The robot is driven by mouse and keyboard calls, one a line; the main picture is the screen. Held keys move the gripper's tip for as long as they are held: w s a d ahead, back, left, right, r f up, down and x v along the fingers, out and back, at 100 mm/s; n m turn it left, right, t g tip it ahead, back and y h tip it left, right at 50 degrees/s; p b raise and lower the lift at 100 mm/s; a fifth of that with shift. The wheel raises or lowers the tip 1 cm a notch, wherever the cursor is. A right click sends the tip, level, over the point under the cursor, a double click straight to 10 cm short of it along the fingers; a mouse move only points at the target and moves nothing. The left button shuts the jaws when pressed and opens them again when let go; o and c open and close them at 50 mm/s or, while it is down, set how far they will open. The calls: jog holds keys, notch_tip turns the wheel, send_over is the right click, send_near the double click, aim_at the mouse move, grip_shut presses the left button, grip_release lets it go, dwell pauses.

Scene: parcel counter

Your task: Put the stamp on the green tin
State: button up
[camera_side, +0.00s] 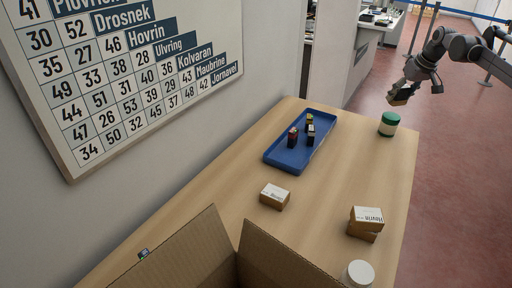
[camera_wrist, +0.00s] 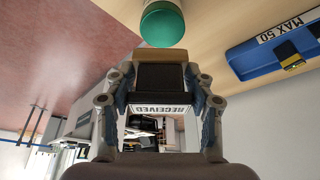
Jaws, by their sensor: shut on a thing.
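The held stamp (camera_wrist: 160,77) is a dark block with a tan edge and a white "RECEIVED" label. My gripper (camera_side: 405,91) is shut on it, in the air at the far right end of the counter. In the side view the stamp (camera_side: 398,99) shows as a small tan block, partly hidden by the fingers. The green tin (camera_side: 389,124) has a green lid and a pale body and stands upright on the counter, below the stamp and apart from it. In the wrist view the tin (camera_wrist: 163,24) shows just beyond the stamp. My gripper (camera_wrist: 160,95) fills the middle there.
A blue tray (camera_side: 283,162) with several small dark items stands left of the tin. A small box (camera_side: 274,196), stacked boxes (camera_side: 366,221), a white-lidded tin (camera_side: 359,272) and an open carton (camera_side: 280,255) are nearer. The counter (camera_side: 340,165) between tray and green tin is clear.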

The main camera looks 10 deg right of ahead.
aim_at(400, 100)
jog(key=shift+w+a+f, duration=0.15)
jog(key=shift+f, duration=2)
jog(key=shift+f, duration=0.1)
jog(key=o, duration=1.2)
jog(key=shift+c, duration=0.2)
